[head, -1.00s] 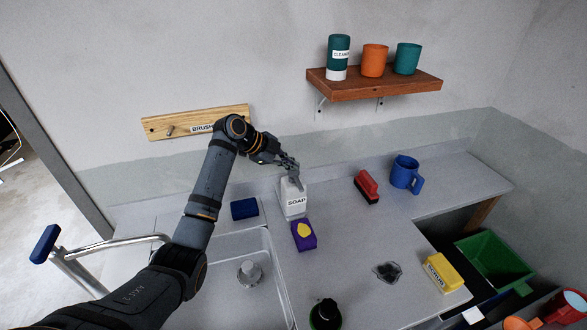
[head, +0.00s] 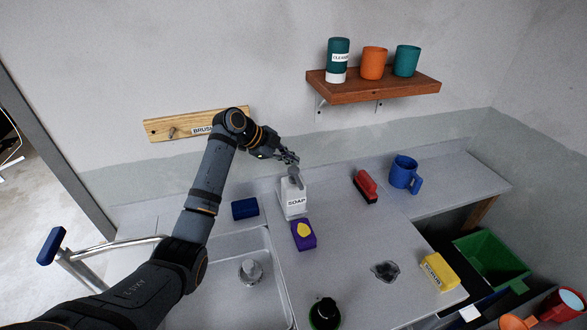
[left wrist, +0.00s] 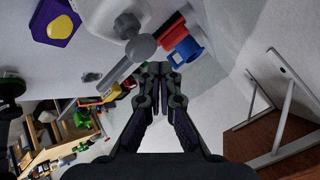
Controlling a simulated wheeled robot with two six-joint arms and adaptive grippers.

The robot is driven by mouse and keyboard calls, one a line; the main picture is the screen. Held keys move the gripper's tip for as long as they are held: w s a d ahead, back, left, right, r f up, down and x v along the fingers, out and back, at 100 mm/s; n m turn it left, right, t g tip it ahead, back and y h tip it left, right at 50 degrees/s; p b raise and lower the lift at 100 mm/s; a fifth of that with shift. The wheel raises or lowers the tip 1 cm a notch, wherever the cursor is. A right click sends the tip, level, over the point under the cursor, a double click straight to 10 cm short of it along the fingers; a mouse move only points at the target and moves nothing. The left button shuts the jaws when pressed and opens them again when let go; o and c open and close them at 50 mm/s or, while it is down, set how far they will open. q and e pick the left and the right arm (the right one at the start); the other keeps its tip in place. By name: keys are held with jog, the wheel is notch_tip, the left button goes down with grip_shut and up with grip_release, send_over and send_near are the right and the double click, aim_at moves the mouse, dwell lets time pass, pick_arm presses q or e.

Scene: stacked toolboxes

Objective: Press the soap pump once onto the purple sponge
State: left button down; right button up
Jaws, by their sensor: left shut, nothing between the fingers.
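The white soap bottle labelled SOAP (head: 294,199) stands upright on the counter, its grey pump head (head: 295,172) uncovered on top. The purple sponge (head: 303,241) lies on the counter just in front of the bottle, with a yellow patch (head: 304,229) on its top. The sponge also shows in the left wrist view (left wrist: 69,37), as does the grey pump (left wrist: 128,65). My left gripper (head: 292,158) is shut and empty, above and slightly behind the pump, apart from it. My right gripper is not in view.
A dark blue sponge (head: 245,208) lies left of the bottle by the sink (head: 232,292). A wooden shelf (head: 373,87) hangs above.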

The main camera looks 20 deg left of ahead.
aim_at(291, 170)
pick_arm(q)
jog(key=shift+r+p, duration=1.85)
jog(key=shift+r, duration=0.75)
jog(key=shift+f, duration=0.1)
